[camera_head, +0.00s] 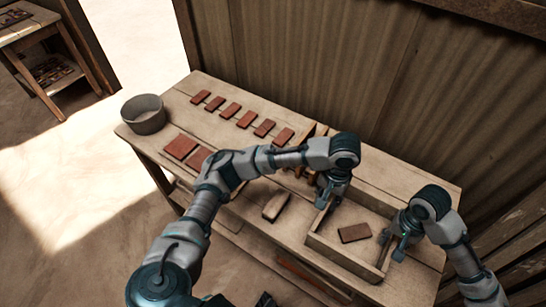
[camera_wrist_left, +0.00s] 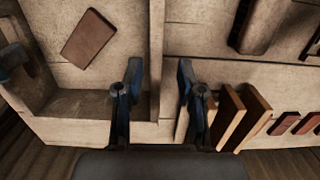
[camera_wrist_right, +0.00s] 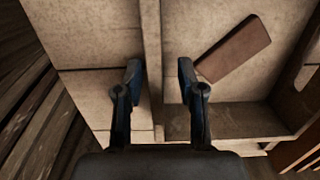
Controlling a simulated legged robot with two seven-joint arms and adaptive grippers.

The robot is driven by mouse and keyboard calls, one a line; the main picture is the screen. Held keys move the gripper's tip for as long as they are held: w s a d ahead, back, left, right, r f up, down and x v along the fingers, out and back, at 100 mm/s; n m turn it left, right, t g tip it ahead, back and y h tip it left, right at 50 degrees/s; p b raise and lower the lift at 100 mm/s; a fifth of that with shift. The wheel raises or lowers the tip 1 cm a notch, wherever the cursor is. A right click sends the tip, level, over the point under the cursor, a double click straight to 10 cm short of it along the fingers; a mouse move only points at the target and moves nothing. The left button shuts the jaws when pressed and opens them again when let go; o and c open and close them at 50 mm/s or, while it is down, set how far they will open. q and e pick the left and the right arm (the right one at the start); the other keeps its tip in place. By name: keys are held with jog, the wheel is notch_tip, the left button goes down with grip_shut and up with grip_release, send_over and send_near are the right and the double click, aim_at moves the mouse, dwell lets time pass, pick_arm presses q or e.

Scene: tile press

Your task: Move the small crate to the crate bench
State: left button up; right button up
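The small wooden crate (camera_head: 340,258) sits on the right end of the long workbench, with one red-brown tile (camera_head: 354,232) lying in it. My left gripper (camera_head: 328,195) is at the crate's left wall. In the left wrist view that wall passes between its open fingers (camera_wrist_left: 157,90), with gaps beside it. My right gripper (camera_head: 400,240) is at the crate's right wall. In the right wrist view its fingers (camera_wrist_right: 158,85) are open on either side of that wall. A second wooden bench (camera_head: 25,28) stands far off at top left; whether it is the crate bench I cannot tell.
A row of several red tiles (camera_head: 247,119) lies along the workbench's back. A grey bucket (camera_head: 143,114) stands at its left end, near larger red tiles (camera_head: 180,147). A pale block (camera_head: 276,206) lies left of the crate. A corrugated wall (camera_head: 350,70) closes off the back; floor at left is clear.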

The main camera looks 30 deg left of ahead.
jog(key=shift+d+r, duration=0.1)
jog(key=shift+d, duration=0.15)
pick_arm(q)
notch_tip(320, 180, up, 7)
jog(key=shift+w+d, duration=0.15)
jog(key=shift+d, duration=0.05)
pick_arm(e)
notch_tip(320, 180, up, 12)
jog(key=shift+w, duration=0.4)
jog(key=shift+f, duration=0.2)
